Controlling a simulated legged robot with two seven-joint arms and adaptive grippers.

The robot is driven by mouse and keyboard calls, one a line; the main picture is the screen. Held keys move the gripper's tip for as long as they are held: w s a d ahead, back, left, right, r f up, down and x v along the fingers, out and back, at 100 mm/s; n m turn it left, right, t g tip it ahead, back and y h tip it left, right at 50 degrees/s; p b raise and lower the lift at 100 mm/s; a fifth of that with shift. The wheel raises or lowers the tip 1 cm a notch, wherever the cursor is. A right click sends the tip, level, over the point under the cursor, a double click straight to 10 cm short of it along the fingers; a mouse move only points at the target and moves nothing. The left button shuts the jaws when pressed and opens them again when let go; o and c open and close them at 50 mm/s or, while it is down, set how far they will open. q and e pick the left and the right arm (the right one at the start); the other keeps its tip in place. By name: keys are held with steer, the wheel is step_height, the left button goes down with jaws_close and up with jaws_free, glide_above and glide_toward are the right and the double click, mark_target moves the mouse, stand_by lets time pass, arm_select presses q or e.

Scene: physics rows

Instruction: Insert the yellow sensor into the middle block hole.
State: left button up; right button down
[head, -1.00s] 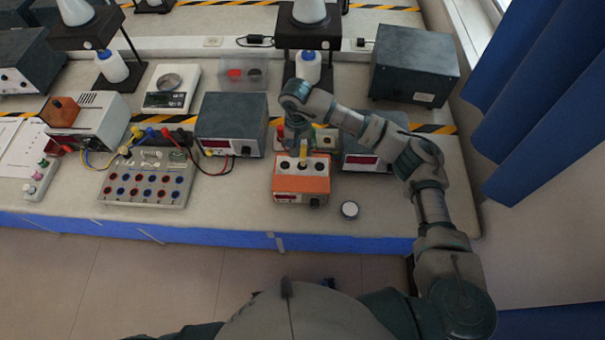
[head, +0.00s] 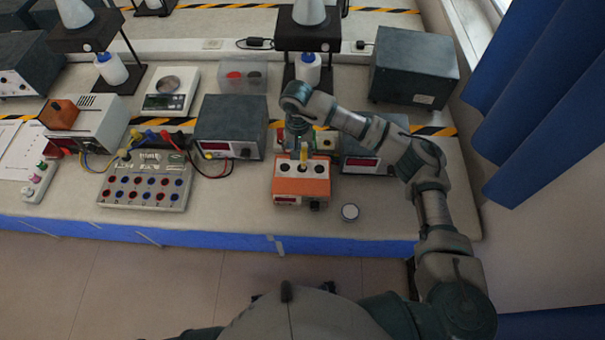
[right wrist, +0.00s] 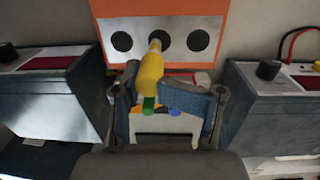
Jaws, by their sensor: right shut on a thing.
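The yellow sensor (head: 304,154) is in my right gripper (head: 301,148), which is shut on it. In the right wrist view the sensor (right wrist: 151,72) stands out between the fingers of my right gripper (right wrist: 165,105). Its narrow pale tip overlaps the middle hole of the orange block (right wrist: 200,22). In the head view the orange block (head: 287,184) has a white top strip with three dark holes, and the sensor is at the back of the middle hole (head: 303,169). I cannot tell whether the tip is in the hole or above it. My left gripper is not in view.
Grey-blue meter boxes stand left (head: 230,122) and right (head: 385,140) of the block, close to my right gripper. A socket board (head: 147,178) with leads is at the left. The bench front is mostly clear.

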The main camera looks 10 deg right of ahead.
steer(key=shift+a+f+b, duration=0.1)
steer(key=shift+a+b, duration=0.2)
steer(key=shift+b, duration=0.05)
stand_by(0.7)
steer(key=shift+f+b, duration=0.4)
steer(key=shift+b, duration=0.05)
stand_by(0.5)
steer(key=shift+f+b, duration=1.45)
steer(key=shift+f, duration=0.3)
stand_by(0.3)
jaws_free()
steer(key=shift+r, duration=0.15)
stand_by(0.6)
step_height(320, 180, up, 6)
steer(key=p, duration=0.2)
steer(key=shift+p, duration=0.3)
stand_by(0.3)
steer(key=shift+r, duration=0.1)
